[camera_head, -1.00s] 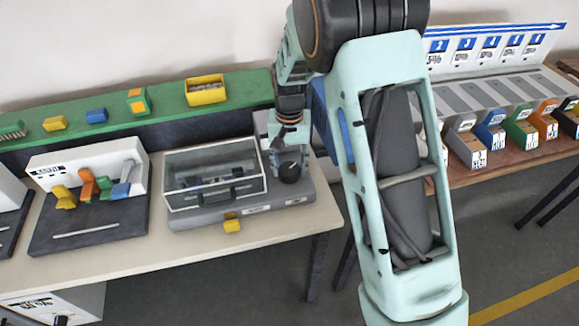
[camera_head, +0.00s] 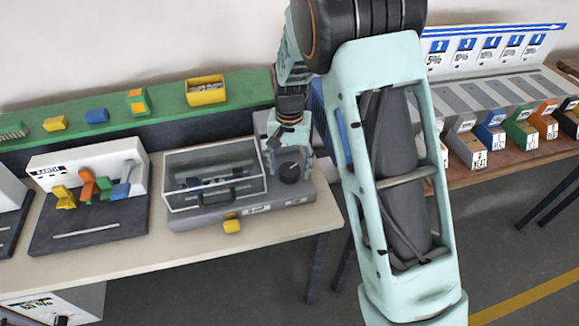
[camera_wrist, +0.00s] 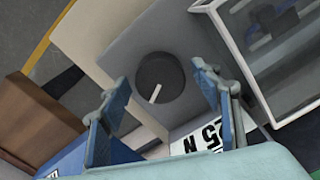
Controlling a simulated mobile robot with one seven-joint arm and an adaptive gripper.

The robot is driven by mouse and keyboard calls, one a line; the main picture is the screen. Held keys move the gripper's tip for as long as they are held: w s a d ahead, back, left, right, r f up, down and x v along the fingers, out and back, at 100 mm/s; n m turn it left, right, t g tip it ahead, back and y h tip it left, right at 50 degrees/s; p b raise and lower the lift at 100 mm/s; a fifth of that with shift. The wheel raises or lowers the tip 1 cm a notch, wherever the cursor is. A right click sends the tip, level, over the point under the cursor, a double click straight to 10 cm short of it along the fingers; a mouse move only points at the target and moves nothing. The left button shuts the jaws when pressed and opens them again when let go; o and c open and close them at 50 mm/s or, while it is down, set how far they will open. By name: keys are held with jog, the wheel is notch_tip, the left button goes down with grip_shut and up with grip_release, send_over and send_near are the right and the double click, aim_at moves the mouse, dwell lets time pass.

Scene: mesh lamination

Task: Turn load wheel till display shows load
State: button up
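The load wheel is a dark round knob (camera_head: 290,172) with a white pointer line, on the right end of the grey machine (camera_head: 195,217). In the wrist view the knob (camera_wrist: 160,82) appears between and beyond my fingertips, its pointer towards the lower left of its face. My gripper (camera_head: 289,157) is over the wheel. In the wrist view my gripper (camera_wrist: 165,100) is open, with a gap visible on both sides of the knob. A white display (camera_wrist: 205,138) seems to read "25 N"; my right finger and wrist partly cover it.
A clear-lidded box (camera_head: 215,172) with a dark handle is left of the wheel. A small yellow block (camera_head: 232,226) sits at the machine's front. A white stand with coloured clips (camera_head: 95,170) is further left. A green shelf (camera_head: 150,112) runs behind.

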aim_at(290, 169)
notch_tip(290, 169, up, 12)
dwell(0.7)
dwell(0.4)
